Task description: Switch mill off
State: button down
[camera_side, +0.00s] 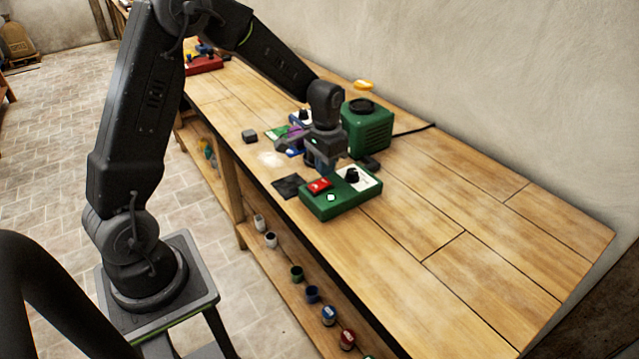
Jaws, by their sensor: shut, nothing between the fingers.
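A green control box (343,205) sits on the wooden bench. On its top are a red rocker switch (319,185), a small pale light or button (331,198) and a black knob (352,175) on a white plate. My gripper (327,172) points down just above the box's far edge, near the red switch and left of the knob. It is shut and empty. I cannot tell whether its fingertips touch the box. A green machine (366,128) with a dark round top, possibly the mill, stands behind the gripper with a black cable running right.
A dark flat piece (288,187) lies left of the box, and a small grey block (249,136) lies farther back. Colored items crowd behind my gripper. A red box (205,64) stands at the far end. The bench (470,230) is clear to the right.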

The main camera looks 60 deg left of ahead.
aim_at(325, 182)
jog(key=shift+f, duration=1.15)
dwell(0.4)
jog(key=shift+r, duration=3.5)
jog(key=shift+s+d+r, duration=0.1)
jog(key=shift+d+r, duration=0.05)
jog(key=shift+r, duration=0.15)
jog(key=s+d+r+t, duration=0.2)
jog(key=s+d+r, duration=0.1)
jog(key=s, duration=0.4)
jog(key=s+d+r+t, duration=0.1)
jog(key=s+d+r, duration=0.3)
jog(key=s, duration=0.3)
jog(key=s+d+r+t, duration=0.2)
jog(key=s+d+r, duration=0.1)
jog(key=s+r, duration=0.2)
jog(key=shift+s+d+t, duration=0.3)
jog(key=shift+s, duration=0.75)
